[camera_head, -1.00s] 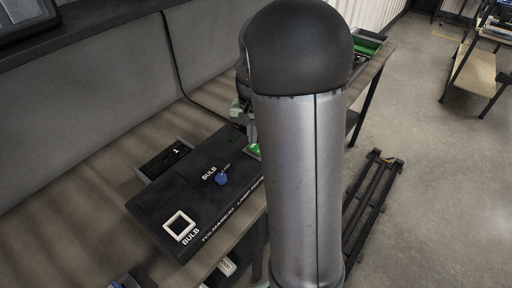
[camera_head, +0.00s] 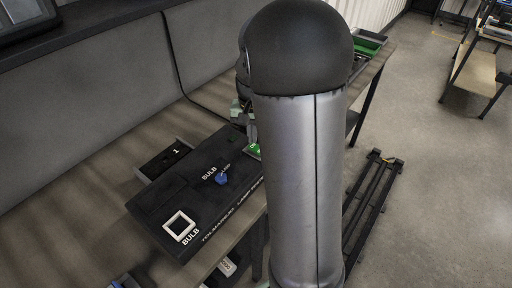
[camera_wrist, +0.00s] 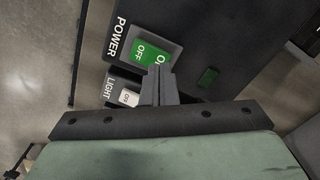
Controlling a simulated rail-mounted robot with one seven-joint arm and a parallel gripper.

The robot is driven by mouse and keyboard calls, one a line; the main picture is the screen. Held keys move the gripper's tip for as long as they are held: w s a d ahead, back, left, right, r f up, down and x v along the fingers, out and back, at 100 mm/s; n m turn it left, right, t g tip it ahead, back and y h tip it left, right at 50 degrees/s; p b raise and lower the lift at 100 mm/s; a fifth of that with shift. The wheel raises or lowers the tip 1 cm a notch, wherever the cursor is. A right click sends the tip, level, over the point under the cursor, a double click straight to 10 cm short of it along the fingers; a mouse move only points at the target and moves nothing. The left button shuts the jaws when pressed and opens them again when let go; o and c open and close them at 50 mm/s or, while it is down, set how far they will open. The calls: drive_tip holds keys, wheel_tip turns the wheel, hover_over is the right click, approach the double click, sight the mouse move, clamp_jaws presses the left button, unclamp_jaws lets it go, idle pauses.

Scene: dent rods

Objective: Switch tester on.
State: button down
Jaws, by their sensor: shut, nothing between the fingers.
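The black tester (camera_head: 207,190) lies on the bench in the head view, with a white square frame and a blue piece beside BULB labels on its top. In the wrist view, the green POWER switch (camera_wrist: 143,52) shows OFF and ON lettering. A white LIGHT switch (camera_wrist: 128,98) marked OFF sits beside it. My gripper (camera_wrist: 158,72) is shut and empty, its fingertips over the ON end of the green switch, covering part of the lettering. I cannot tell whether they touch it. In the head view my arm hides most of the gripper and that end of the tester.
A small dark tray labelled 1 (camera_head: 165,160) stands behind the tester. A green bin (camera_head: 368,45) is at the bench's far end. A small green rectangle (camera_wrist: 208,76) lies on the tester's dark surface in the wrist view. A grey wall panel runs behind the bench.

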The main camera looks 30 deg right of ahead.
drive_tip(key=shift+f+b, duration=0.7)
drive_tip(key=shift+f, duration=0.3)
idle(0.8)
drive_tip(key=shift+r+p, duration=2.6)
drive_tip(key=shift+r, duration=0.95)
drive_tip(key=s+a+r+n, duration=0.1)
drive_tip(key=s+a+n, duration=0.2)
drive_tip(key=s+a, duration=0.3)
drive_tip(key=s+a+n+t, duration=0.1)
drive_tip(key=s+a+n, duration=0.3)
drive_tip(key=s, duration=1)
drive_tip(key=a, duration=0.3)
drive_tip(key=shift+s+a+r, duration=0.15)
drive_tip(key=shift+s+r, duration=0.1)
drive_tip(key=shift+r, duration=0.15)
